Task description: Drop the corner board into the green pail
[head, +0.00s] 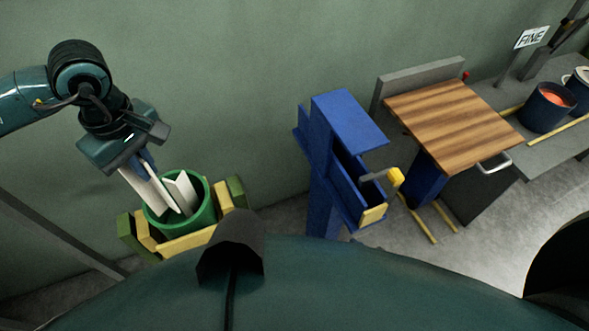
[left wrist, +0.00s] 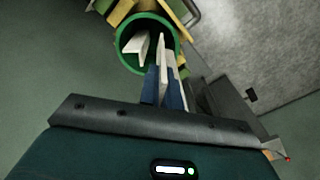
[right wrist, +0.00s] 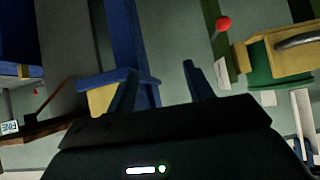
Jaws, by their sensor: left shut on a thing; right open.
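My left gripper (head: 146,160) is shut on a white corner board (head: 148,191) and holds it tilted, pointing down at the left side of the green pail (head: 207,208). In the left wrist view the held board (left wrist: 163,62) sits between the blue fingers (left wrist: 164,88), its far end over or inside the rim of the pail (left wrist: 121,38); I cannot tell how deep. A second white angled piece (head: 183,192) stands in the pail and also shows in the left wrist view (left wrist: 137,47). My right gripper (right wrist: 160,78) is open and empty, away from the pail.
The pail stands in a yellow and green holder (head: 190,243) by the wall. A blue stand (head: 330,150) with a yellow-tipped lever is to its right. Further right are a wooden-topped table (head: 450,115) and a grey bench with a dark blue pot (head: 546,108).

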